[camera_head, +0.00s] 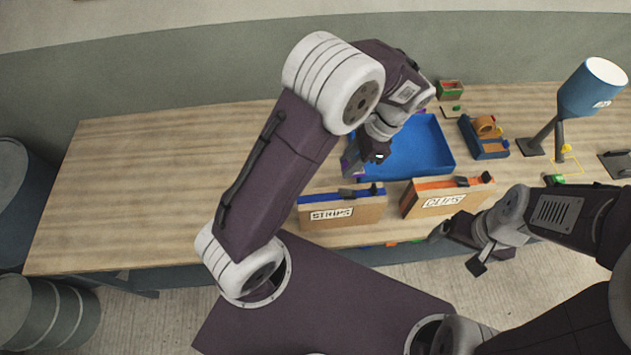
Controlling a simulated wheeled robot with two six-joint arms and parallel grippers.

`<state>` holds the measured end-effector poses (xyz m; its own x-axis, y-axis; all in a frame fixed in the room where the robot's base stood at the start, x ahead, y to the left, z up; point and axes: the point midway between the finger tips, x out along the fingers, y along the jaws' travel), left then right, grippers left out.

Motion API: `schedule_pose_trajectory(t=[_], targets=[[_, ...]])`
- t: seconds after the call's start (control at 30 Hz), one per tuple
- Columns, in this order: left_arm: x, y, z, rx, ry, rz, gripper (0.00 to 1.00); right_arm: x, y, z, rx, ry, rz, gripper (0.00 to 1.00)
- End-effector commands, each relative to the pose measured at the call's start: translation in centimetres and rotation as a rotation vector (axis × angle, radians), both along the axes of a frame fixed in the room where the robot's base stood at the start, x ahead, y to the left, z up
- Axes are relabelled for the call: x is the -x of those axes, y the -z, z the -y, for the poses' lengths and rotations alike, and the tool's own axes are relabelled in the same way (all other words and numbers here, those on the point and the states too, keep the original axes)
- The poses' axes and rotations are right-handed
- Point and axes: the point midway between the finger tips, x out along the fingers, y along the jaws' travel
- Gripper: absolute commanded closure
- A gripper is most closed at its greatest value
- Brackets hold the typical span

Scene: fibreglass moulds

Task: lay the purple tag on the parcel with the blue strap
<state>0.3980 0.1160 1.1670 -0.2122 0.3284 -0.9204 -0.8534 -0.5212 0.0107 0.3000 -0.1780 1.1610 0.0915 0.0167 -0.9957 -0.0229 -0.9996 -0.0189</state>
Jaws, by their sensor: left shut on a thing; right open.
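The parcel with the blue strap (345,208) is a brown box near the table's front edge, with a white label on its front. My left gripper (362,166) is just above and behind it, shut on the purple tag (346,166). Only a small part of the tag shows beside the gripper; the rest is hidden. The tag appears above the parcel, but I cannot tell whether they touch. My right gripper (474,256) is open and empty in front of the table, at the right.
A parcel with an orange strap (448,197) stands just right of the blue-strapped one. A blue tray (428,150) lies behind both. The table's left half (150,185) is clear.

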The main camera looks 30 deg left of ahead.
Motion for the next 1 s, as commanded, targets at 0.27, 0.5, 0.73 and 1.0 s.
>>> schedule_pose_trajectory(t=[0.27,0.5,0.73,1.0], targets=[[2.8,2.3,-4.0,-0.003,-0.006,-0.007,1.00,0.0,-1.6,0.0,0.000,0.000,-0.001,0.11],[6.0,6.0,-8.8,-0.002,-0.006,-0.005,1.00,0.0,-2.7,0.0,0.000,0.000,0.000,0.11],[6.6,7.0,-9.8,0.001,-0.003,0.000,1.00,0.0,-2.8,0.0,0.000,0.000,-0.001,0.11],[6.7,10.8,-9.8,0.000,-0.003,-0.002,1.00,0.0,-3.6,0.0,0.000,0.000,0.000,0.11]])
